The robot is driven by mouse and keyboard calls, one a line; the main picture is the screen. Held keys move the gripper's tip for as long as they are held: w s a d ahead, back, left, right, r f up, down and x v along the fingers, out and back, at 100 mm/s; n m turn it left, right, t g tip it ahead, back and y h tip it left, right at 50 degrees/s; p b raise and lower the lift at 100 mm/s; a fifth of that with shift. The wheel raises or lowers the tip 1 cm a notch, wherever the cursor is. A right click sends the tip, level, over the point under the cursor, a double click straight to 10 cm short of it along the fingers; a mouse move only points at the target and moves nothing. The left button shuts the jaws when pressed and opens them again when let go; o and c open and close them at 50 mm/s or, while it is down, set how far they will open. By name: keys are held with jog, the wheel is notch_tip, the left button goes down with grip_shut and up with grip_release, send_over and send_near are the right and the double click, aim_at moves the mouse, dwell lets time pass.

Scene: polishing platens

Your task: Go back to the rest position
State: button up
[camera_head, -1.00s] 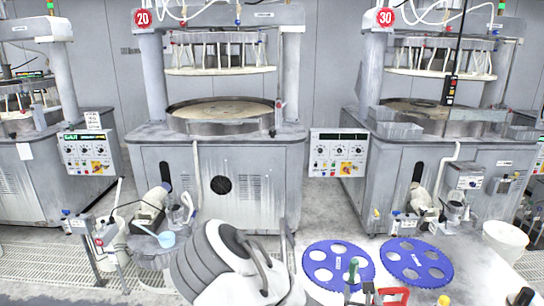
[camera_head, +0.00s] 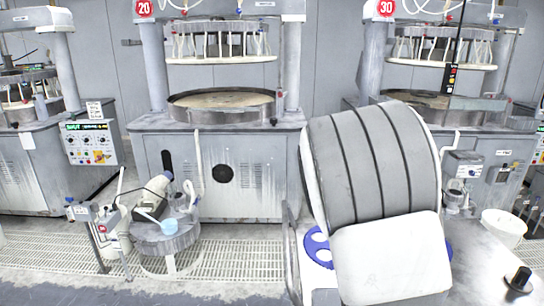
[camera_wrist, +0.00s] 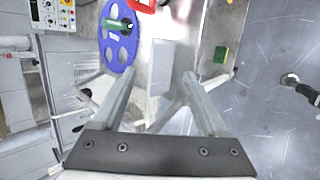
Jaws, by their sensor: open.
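My gripper (camera_wrist: 160,80) shows in the wrist view with its two fingers spread apart and nothing between them. A blue disc with round holes (camera_wrist: 118,38) is beyond the left finger in that view, with a green-handled item lying over it. In the head view my arm's grey and white links fill the right of the middle. They hide most of the blue discs; only a blue edge (camera_head: 318,248) shows. The fingers are not visible in the head view.
Polishing machine 20 (camera_head: 225,170) stands in the middle back, and machine 30 (camera_head: 440,105) stands behind my arm. A small round stand (camera_head: 165,240) with a light blue ladle is at left front. Grated floor lies in front.

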jog(key=s+a+r+m+g+y+b, duration=0.1)
jog(key=s+a+r+m+b, duration=0.2)
jog(key=s+r+m, duration=0.5)
jog(key=s+a+r+m+g+y+b, duration=0.1)
jog(key=s+a+r+m+y+b, duration=0.1)
jog(key=s+r+m, duration=0.6)
jog(key=s+a+m+b, duration=0.1)
jog(key=s, duration=0.3)
jog(key=shift+a, duration=0.4)
jog(key=shift+d, duration=0.1)
dwell(0.4)
